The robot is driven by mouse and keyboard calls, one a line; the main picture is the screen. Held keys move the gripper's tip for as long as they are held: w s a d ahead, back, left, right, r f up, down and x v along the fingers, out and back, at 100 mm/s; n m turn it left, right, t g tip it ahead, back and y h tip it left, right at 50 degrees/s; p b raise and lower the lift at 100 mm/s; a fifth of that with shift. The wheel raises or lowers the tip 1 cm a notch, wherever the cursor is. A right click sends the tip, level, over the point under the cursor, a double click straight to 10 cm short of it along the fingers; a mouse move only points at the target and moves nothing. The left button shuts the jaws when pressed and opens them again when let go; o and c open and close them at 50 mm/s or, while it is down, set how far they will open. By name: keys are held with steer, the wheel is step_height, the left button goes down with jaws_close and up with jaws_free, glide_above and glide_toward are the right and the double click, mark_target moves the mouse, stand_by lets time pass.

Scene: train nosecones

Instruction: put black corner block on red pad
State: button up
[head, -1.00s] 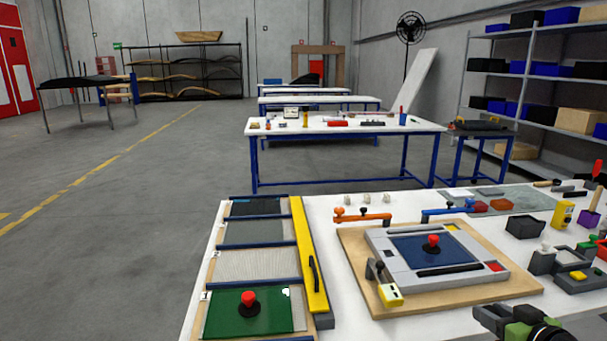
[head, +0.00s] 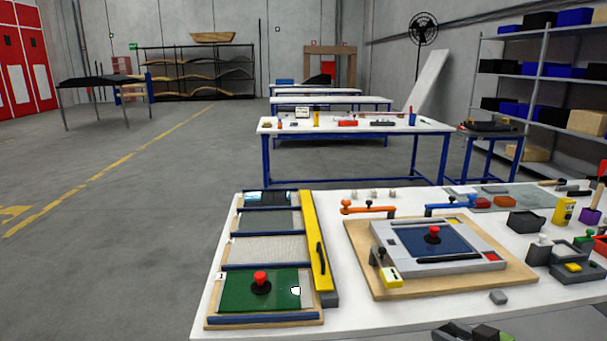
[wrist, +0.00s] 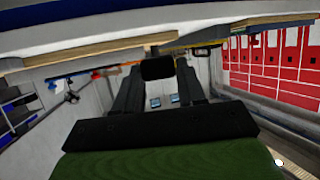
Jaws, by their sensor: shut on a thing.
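My gripper (head: 468,333) shows only in part at the bottom edge of the head view, low at the table's front edge. In the wrist view its two dark fingers (wrist: 158,78) are shut on a small black block (wrist: 158,68). The block is held at the fingertips; its full shape is hard to make out. The red pad (head: 492,257) is a small red square at the right front corner of the grey frame (head: 405,264). Its visible top looks bare. My gripper is in front of it, toward the camera, and apart from it.
The grey frame sits on a wooden board (head: 372,280) and holds a blue plate (head: 410,242) with a red knob. A toggle clamp with a yellow block (head: 391,277) stands at its left front. Small bins and tools crowd the right.

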steer(key=s+a+f+n+g+y, duration=0.1)
steer(key=a+f+n+g+y, duration=0.25)
steer(key=a, duration=0.55)
steer(key=a+f+n+g+y, duration=0.2)
steer(key=a+f+n+y, duration=0.15)
steer(key=a, duration=0.55)
step_height(320, 180, up, 7)
steer(key=p, duration=1.2)
steer(key=shift+d+r, duration=0.15)
steer(key=shift+d, duration=0.15)
